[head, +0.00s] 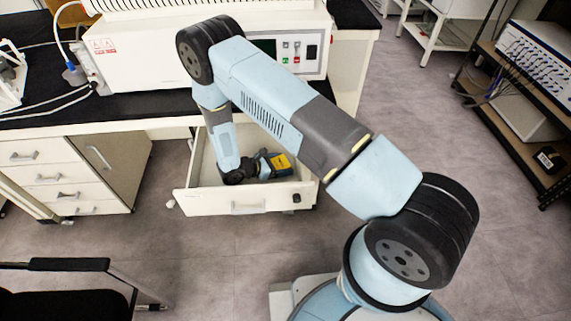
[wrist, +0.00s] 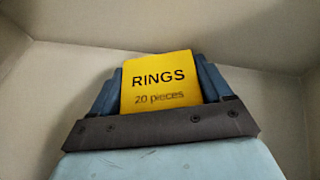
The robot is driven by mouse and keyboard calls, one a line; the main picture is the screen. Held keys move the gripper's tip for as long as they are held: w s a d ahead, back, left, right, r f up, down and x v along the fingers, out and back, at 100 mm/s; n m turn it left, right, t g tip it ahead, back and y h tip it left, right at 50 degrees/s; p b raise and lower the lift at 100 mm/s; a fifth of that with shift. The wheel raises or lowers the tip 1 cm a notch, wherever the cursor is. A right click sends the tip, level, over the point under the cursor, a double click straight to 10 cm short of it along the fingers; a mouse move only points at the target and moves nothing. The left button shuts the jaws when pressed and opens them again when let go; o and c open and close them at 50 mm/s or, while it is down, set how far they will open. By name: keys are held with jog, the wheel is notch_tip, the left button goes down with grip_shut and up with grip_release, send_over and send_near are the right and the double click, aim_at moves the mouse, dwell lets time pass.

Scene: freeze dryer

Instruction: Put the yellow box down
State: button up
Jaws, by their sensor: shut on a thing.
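The yellow box (wrist: 160,84), labelled "RINGS 20 pieces", is between the two fingers of my gripper (wrist: 161,80) in the wrist view. My gripper is shut on it, with one blue finger on each side. In the head view the yellow box (head: 281,162) is inside an open white drawer (head: 248,200), with my gripper (head: 272,163) reaching in from the left. The drawer's pale inner walls surround the box in the wrist view. I cannot tell whether the box touches the drawer floor.
The drawer sits under a black bench top (head: 150,108) that carries a white machine (head: 150,50). A drawer cabinet (head: 70,180) stands at the left and a black chair (head: 70,290) at the lower left. A shelf rack (head: 515,110) stands at the right. Grey floor is clear in front of the drawer.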

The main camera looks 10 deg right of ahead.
jog(key=o, duration=1)
jog(key=shift+c, duration=0.2)
jog(key=shift+r, duration=0.1)
jog(key=v, duration=1.2)
